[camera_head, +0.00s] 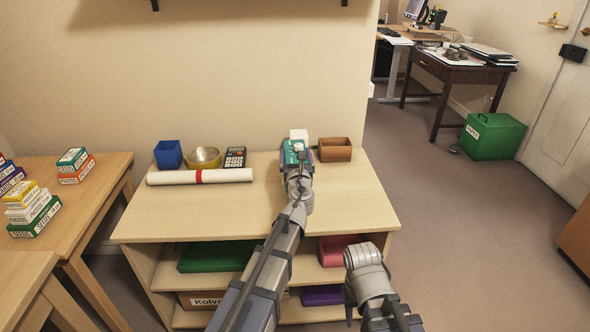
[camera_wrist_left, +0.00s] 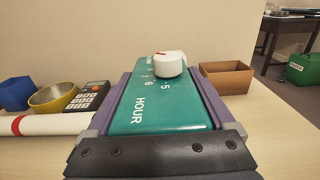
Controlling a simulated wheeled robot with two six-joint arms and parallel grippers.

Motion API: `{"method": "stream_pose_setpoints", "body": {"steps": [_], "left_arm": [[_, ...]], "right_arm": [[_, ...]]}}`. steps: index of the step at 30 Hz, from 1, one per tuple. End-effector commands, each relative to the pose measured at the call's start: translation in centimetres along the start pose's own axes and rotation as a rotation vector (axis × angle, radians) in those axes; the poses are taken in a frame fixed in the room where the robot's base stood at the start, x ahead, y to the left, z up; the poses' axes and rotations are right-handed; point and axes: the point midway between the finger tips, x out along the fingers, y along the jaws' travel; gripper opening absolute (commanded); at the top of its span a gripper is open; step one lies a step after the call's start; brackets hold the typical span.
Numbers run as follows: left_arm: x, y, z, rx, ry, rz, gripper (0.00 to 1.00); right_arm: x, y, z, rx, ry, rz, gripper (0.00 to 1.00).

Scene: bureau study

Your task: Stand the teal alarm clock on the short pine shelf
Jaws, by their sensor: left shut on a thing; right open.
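My left gripper (camera_head: 298,158) is shut on the teal alarm clock (camera_head: 291,150), over the back part of the wooden cabinet top. In the left wrist view the clock (camera_wrist_left: 150,105) is a teal block lettered HOUR with several digits, between the two fingers. A white round knob (camera_wrist_left: 170,64) with a red mark shows at its far end. My right gripper (camera_head: 362,254) is low in front of the cabinet, open and empty; its fingers are hard to make out. A small pale wooden shelf (camera_head: 547,23) is on the far right wall, with a small thing on it.
The cabinet top (camera_head: 200,218) is clear at the front. At its back are a blue box (camera_head: 168,153), yellow bowl (camera_head: 204,158), calculator (camera_head: 235,157), white roll (camera_head: 215,175) and brown box (camera_head: 335,150). A dark desk (camera_head: 460,72) and green box (camera_head: 493,137) stand back right.

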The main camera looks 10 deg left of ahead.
Motion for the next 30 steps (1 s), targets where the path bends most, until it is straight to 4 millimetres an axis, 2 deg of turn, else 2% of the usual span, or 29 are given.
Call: {"method": "stream_pose_setpoints", "body": {"steps": [10,24,25,27,30], "left_arm": [[0.0,0.0,-3.7,0.001,0.0,0.0,0.02],[0.0,0.0,-4.1,0.001,0.0,0.0,0.02],[0.0,0.0,-3.9,0.0,0.0,0.0,0.91],[0.0,0.0,-3.9,0.0,0.0,0.0,0.99],[0.0,0.0,-3.9,0.0,0.0,0.0,1.0]], "right_arm": [[3.6,-0.5,-0.3,-0.006,0.002,-0.004,0.47],[4.1,-0.5,-0.3,-0.008,0.003,-0.005,0.47],[3.9,-0.5,-0.3,-0.008,0.003,-0.005,0.47],[3.9,-0.5,-0.3,-0.008,0.002,-0.005,0.47],[3.9,-0.5,-0.3,-0.008,0.002,-0.005,0.47]]}}
